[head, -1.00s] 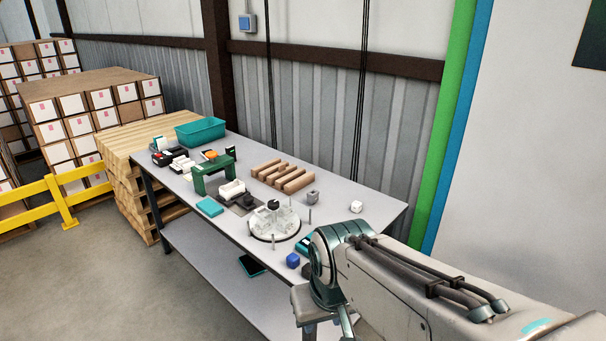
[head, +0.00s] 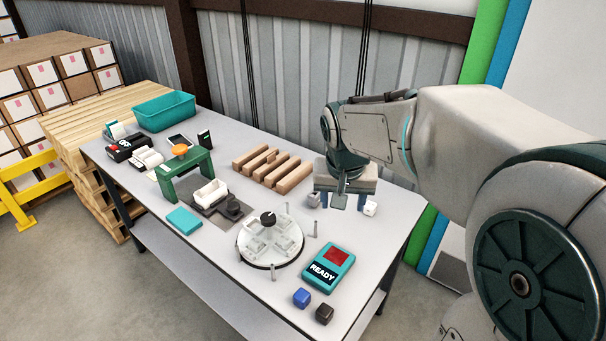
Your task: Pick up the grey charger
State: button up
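The grey charger (head: 313,200) is a small grey cube on the right part of the grey table, near the back edge. My gripper (head: 343,201) points down over the table just to the right of it. Its two blue fingers are spread apart with nothing seen between them, so it is open. The left finger appears close beside the charger; I cannot tell whether they touch. A white cube (head: 370,208) sits just right of the right finger.
A blue cube (head: 301,298), a black cube (head: 324,314) and a teal READY box (head: 328,268) lie at the front right. A round clear-topped turntable (head: 243,250) with posts stands mid-table. Wooden bars (head: 272,166), a green stand (head: 183,177) and a teal bin (head: 164,111) are further left.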

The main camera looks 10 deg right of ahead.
jog(key=w+f+m+h+b, duration=0.1)
jog(key=w+f+m, duration=0.15)
jog(key=w, duration=0.95)
jog(key=m+h+b, duration=0.1)
jog(key=m+b, duration=0.1)
jog(key=m, duration=0.1)
send_near(316, 194)
jog(key=x, duration=0.5)
jog(key=shift+w+d+f+p, duration=0.2)
jog(key=shift+d+p, duration=0.1)
jog(key=shift+p, duration=0.1)
jog(key=x, duration=0.5)
jog(key=shift+s+a+f+p, duration=0.2)
jog(key=shift+a+f+p, duration=0.05)
jog(key=shift+p, duration=0.1)
jog(key=c, duration=1.1)
